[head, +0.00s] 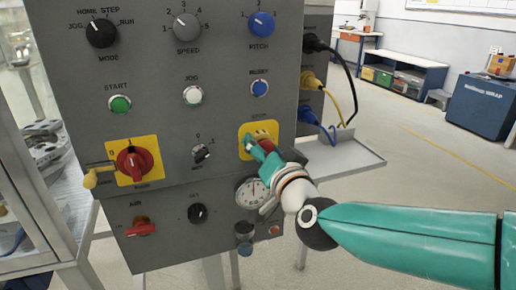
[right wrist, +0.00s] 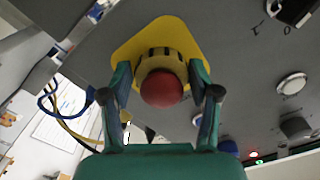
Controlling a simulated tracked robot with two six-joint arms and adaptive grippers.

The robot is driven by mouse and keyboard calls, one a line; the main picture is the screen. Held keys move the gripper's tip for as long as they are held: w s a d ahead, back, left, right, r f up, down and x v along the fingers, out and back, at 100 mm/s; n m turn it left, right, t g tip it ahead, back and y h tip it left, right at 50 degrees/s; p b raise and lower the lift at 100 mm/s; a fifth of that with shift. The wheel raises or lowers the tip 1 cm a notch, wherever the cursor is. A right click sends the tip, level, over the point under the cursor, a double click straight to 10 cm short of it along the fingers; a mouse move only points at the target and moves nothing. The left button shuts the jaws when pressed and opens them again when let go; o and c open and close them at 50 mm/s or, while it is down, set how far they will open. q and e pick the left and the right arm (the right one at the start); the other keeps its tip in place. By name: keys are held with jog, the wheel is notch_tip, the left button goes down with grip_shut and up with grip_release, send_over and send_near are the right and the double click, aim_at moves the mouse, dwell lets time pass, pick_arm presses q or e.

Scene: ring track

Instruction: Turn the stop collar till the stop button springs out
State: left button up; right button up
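The stop button is a red round cap (right wrist: 162,88) inside a yellow collar with dark notches (right wrist: 158,60). Both sit on a yellow plate (right wrist: 190,42) on the grey panel. In the head view the plate (head: 245,129) shows at the panel's right side, with the button mostly hidden by my gripper. My right gripper (right wrist: 160,78) faces the button, with one green finger on each side of the collar. The fingers stand apart, very close to the collar; I cannot tell if they touch it. It also shows in the head view (head: 262,146). My left gripper is not in view.
The panel (head: 150,80) carries several knobs and buttons, a red rotary switch (head: 134,163) at left and a gauge (head: 252,191) below the stop button. Cables (head: 345,85) plug into its right side above a grey shelf (head: 345,158). Open floor lies to the right.

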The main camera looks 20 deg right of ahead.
jog(key=shift+o, duration=1)
jog(key=shift+r, duration=0.1)
jog(key=s, duration=1.2)
jog(key=shift+d, duration=0.25)
